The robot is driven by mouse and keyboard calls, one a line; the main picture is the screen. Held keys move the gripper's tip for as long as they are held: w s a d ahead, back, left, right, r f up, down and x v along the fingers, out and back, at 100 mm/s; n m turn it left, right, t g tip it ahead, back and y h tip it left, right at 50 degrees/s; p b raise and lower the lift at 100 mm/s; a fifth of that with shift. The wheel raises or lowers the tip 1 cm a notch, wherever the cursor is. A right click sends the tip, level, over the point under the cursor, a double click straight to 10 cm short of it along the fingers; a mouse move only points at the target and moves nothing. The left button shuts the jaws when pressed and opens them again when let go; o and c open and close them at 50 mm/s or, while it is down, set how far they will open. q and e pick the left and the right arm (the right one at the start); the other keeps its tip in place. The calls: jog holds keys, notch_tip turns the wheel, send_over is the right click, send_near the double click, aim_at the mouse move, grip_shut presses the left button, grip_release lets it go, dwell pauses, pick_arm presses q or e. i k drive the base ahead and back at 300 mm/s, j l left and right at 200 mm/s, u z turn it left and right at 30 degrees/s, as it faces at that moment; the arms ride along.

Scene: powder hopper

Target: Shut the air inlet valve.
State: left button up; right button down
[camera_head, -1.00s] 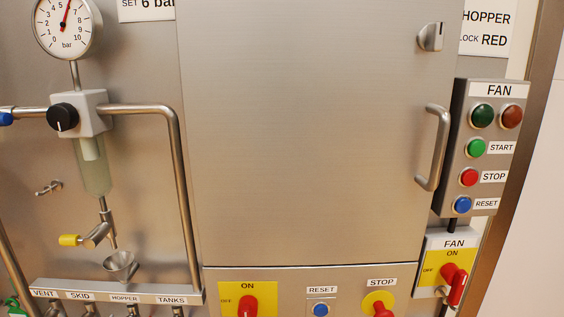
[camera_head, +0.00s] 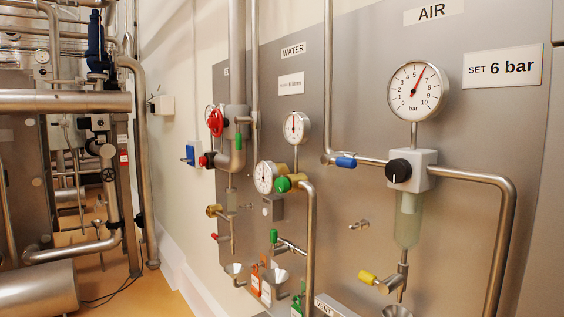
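The lever lies roughly along the pipe. To its right is the regulator (camera_head: 411,169) with a black knob, and above that the bar gauge (camera_head: 415,88), its needle a little past 5. Neither of my grippers is in view.
A yellow-handled drain valve (camera_head: 376,279) sits below the regulator bowl (camera_head: 408,218). Left of the air line are the WATER panel's gauges (camera_head: 296,127), a red handwheel (camera_head: 216,122) and green-handled valves (camera_head: 274,237). Large pipework and a tank (camera_head: 38,288) stand at far left.

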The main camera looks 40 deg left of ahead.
aim_at(337, 160)
jog(key=u, duration=1.1)
